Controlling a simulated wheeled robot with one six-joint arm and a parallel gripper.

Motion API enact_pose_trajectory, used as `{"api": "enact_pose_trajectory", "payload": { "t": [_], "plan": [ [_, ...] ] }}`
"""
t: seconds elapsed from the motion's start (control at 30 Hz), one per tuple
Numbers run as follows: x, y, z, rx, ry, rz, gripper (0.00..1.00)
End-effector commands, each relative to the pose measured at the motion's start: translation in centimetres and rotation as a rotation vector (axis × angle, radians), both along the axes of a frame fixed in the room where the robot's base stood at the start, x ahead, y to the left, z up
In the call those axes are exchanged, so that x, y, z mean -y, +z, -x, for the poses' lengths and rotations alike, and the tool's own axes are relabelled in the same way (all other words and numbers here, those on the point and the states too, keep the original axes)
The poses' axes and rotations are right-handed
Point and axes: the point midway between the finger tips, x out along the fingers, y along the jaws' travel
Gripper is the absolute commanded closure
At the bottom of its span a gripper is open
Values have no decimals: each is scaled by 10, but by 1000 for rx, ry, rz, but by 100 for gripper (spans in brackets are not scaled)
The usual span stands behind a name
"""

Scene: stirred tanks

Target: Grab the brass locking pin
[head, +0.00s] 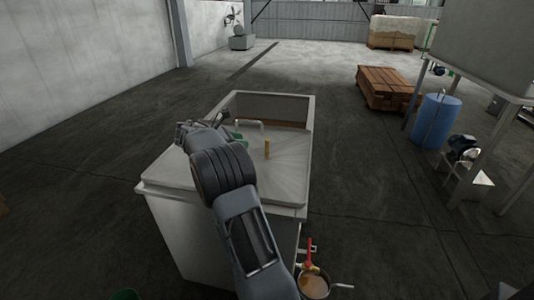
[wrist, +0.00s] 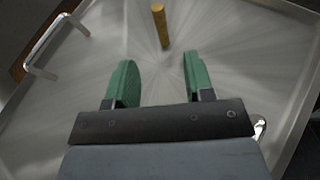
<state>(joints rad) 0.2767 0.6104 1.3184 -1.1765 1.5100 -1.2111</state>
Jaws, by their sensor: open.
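The brass locking pin (head: 267,149) stands upright on the pale metal top of a box-shaped tank (head: 285,168) in the head view. In the wrist view the pin (wrist: 160,26) shows beyond the fingertips, near the top edge, roughly centred between them. My gripper (wrist: 160,82) has two green fingers set well apart, with nothing between them. The pin is apart from both fingers. In the head view my arm hides much of my gripper; a bit of green finger shows left of the pin.
A bent metal handle (wrist: 52,50) rises from the top at the left in the wrist view. The tank has an open recess (head: 270,108) at its far end. A pot (head: 313,282) with a red-handled tool is by the near right corner. A blue barrel (head: 437,120) stands at right.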

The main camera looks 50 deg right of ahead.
Motion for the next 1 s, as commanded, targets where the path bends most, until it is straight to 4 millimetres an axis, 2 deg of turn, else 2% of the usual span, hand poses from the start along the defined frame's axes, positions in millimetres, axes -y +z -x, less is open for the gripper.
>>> {"api": "enact_pose_trajectory", "payload": {
  "t": [0.03,0.2,0.57,0.8,1.0],
  "plan": [
    [9,-6,4,1,-3,-1,52],
    [30,-15,12,2,-2,0,52],
    [45,-22,17,3,0,-1,52],
    [70,-36,27,4,-2,-1,52],
    [86,-39,33,3,0,-1,52]
  ]
}}
